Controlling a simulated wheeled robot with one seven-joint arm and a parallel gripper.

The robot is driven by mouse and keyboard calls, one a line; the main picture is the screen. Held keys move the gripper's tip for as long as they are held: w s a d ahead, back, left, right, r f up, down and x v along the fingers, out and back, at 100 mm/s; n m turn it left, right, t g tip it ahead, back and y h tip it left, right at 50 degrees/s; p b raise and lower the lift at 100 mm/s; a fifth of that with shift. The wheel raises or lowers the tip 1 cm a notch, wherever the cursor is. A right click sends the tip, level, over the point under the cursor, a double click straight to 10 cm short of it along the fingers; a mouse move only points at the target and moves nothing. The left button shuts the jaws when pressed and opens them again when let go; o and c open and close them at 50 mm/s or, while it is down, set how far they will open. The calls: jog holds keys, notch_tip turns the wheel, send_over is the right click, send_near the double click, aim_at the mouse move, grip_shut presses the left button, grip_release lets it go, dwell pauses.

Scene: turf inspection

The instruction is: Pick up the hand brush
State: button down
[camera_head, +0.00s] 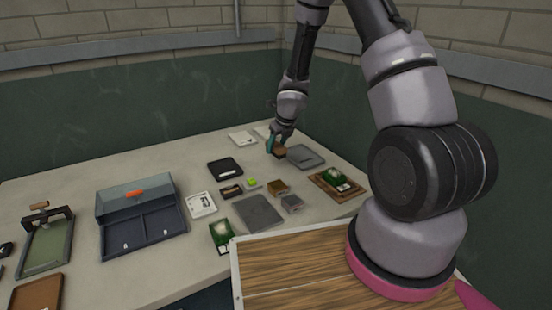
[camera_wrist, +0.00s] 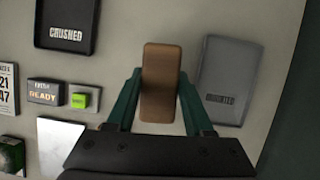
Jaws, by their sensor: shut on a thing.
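The hand brush (camera_wrist: 162,82) shows in the wrist view as a long brown wooden block, upright in the picture, between the two green fingers of my gripper (camera_wrist: 160,90). The fingers press on its long sides. In the head view the brush (camera_head: 279,151) is small and brown at the tips of my gripper (camera_head: 274,146), over the far right part of the table. Its underside is hidden, and I cannot tell whether it touches the table.
A grey labelled tray (camera_wrist: 228,80) lies close right of the brush. A black tray marked CRUSHED (camera_wrist: 66,48) lies to the left. A lime-green block (camera_wrist: 80,100) sits beside a dark sign (camera_wrist: 45,91). A blue-grey toolbox (camera_head: 145,232) stands farther left on the table (camera_head: 85,185).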

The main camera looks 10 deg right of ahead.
aim_at(276, 144)
jog(key=shift+r, duration=2.2)
